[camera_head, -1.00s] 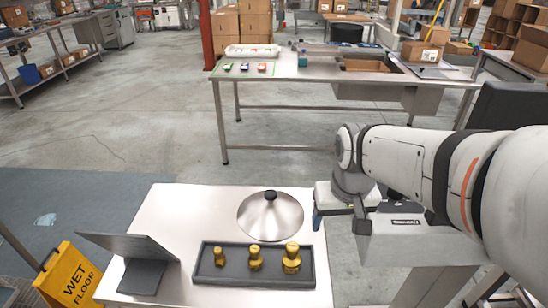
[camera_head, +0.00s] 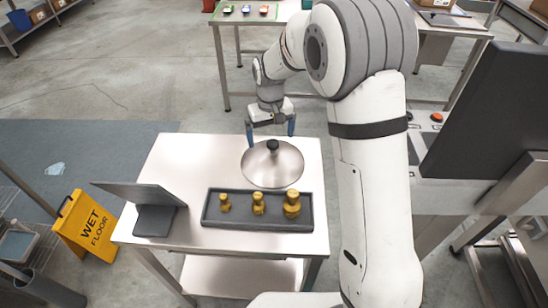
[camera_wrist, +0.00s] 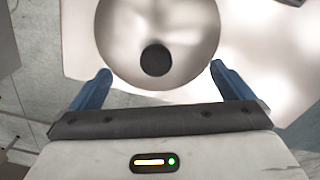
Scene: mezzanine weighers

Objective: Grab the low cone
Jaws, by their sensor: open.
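The low cone is a wide silver metal cone (camera_head: 272,165) with a black knob (camera_head: 273,145) on top. It stands on the small metal table (camera_head: 180,165), behind the dark tray. In the wrist view the cone (camera_wrist: 190,40) fills the top middle, with its black knob (camera_wrist: 156,60) facing me. My gripper (camera_head: 270,132) is open above the far side of the cone, its blue fingers spread to either side of the knob. In the wrist view my gripper (camera_wrist: 160,88) has both blue fingers apart with nothing between the tips but part of the cone's lower edge.
A dark tray (camera_head: 212,222) with 3 brass weights (camera_head: 258,204) lies in front of the cone. A dark angled stand (camera_head: 150,205) is at the table's left. A yellow wet-floor sign (camera_head: 85,225) stands on the floor at left. A longer workbench (camera_head: 235,18) is behind.

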